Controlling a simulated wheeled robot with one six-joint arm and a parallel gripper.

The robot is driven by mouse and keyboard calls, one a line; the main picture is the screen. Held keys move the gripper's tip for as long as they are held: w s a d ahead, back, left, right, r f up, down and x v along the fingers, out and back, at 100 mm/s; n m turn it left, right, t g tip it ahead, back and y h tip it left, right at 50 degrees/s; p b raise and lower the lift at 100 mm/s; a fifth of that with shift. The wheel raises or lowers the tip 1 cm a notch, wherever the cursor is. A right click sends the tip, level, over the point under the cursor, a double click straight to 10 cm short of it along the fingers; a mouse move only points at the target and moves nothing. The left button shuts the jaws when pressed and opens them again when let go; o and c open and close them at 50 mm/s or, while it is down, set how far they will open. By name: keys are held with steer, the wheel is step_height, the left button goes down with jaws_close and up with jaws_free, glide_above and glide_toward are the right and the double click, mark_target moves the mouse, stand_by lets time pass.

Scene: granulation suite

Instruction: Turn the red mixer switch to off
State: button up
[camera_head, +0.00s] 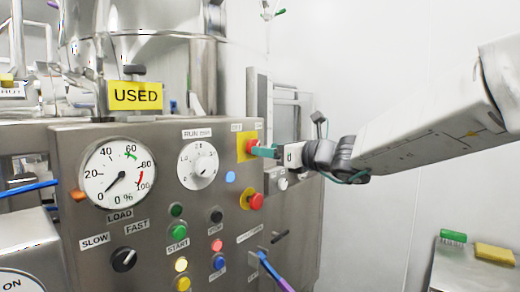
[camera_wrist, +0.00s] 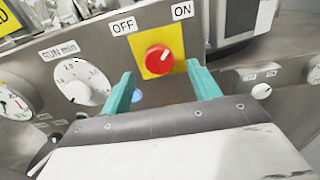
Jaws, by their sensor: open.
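The red mixer switch (camera_wrist: 159,59) is a round red knob on a yellow square plate (camera_wrist: 139,42). In the wrist view it lies beyond and between my gripper's teal fingertips (camera_wrist: 162,80), which are apart and empty. Its white pointer mark tilts toward the upper right, on the side of the ON label (camera_wrist: 182,11). The OFF label (camera_wrist: 124,25) is at its upper left. Contact cannot be told.
A red emergency-type button (camera_head: 256,201) sits below the switch, and a RUN min dial (camera_head: 198,165) to its left. A small selector (camera_head: 282,184) is to the lower right. A load gauge (camera_head: 117,174) and several push buttons share the steel panel.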

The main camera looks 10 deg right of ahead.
steer(key=x, duration=0.4)
steer(key=c, duration=1)
steer(key=shift+o, duration=0.2)
